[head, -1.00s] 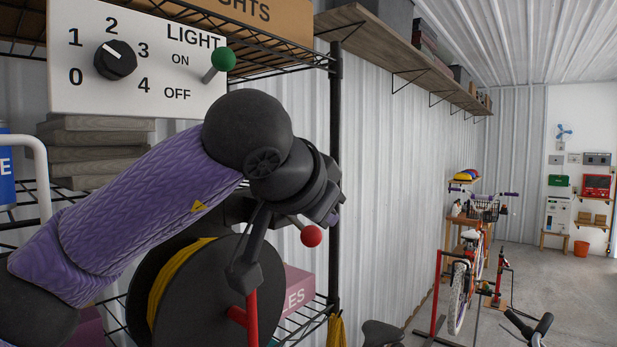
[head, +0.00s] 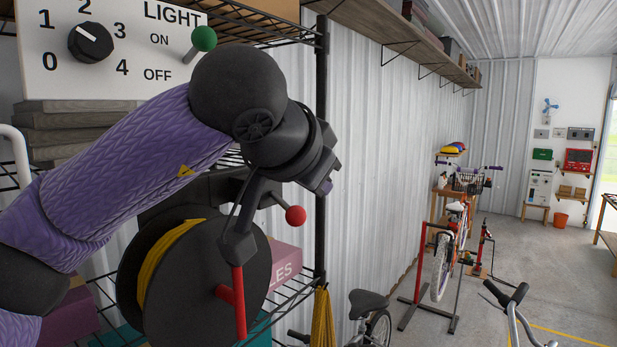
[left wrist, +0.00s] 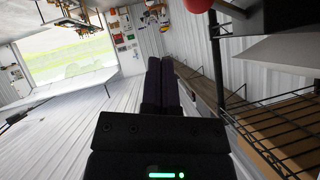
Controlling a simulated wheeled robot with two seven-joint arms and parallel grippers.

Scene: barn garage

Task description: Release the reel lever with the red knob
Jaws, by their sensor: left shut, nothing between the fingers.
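The red knob (head: 295,215) sits on the end of a short lever that slants down and right from a dark housing above the cable reel (head: 205,285). The housing is partly hidden behind my left wrist. My left gripper (head: 327,187) is shut and empty, up and right of the knob in the head view, with a visible gap between them there. In the left wrist view the closed fingers (left wrist: 160,85) point away, and the red knob (left wrist: 197,4) is cut off by the top edge, clear of the fingertips. My right gripper is not in view.
A black wire shelf post (head: 321,150) stands right behind the gripper. A light panel (head: 110,50) with a dial and a green-knobbed lever (head: 203,39) is above my arm. A pink box (head: 285,262) sits behind the reel. Bicycles stand on the floor at right.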

